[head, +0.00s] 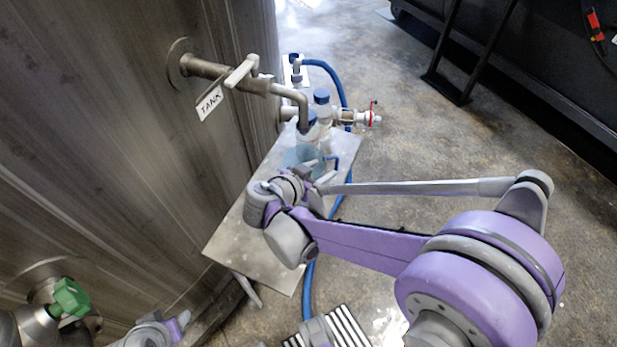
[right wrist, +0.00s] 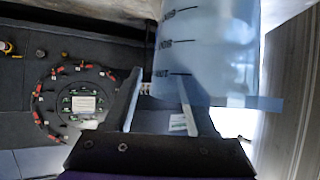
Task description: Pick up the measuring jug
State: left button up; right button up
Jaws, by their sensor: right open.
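The measuring jug (head: 297,156) is a pale blue, see-through vessel on the metal table, below the tank tap's spout. My right arm hides its lower part in the head view. In the right wrist view the jug (right wrist: 215,55) is large, with dark scale marks on its wall. My right gripper (head: 322,177) is open, close in front of the jug. In the right wrist view its fingers (right wrist: 160,78) are apart; the right one overlaps the jug's wall. I see no grip on it, and cannot tell whether they touch.
The tap (head: 240,75) with its "TANK" tag sticks out of the tank wall (head: 110,110). A valve (head: 365,117) and a blue hose (head: 338,78) lie beyond. The front of the metal table (head: 250,240) is bare.

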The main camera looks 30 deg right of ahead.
grip_shut()
dwell(1.3)
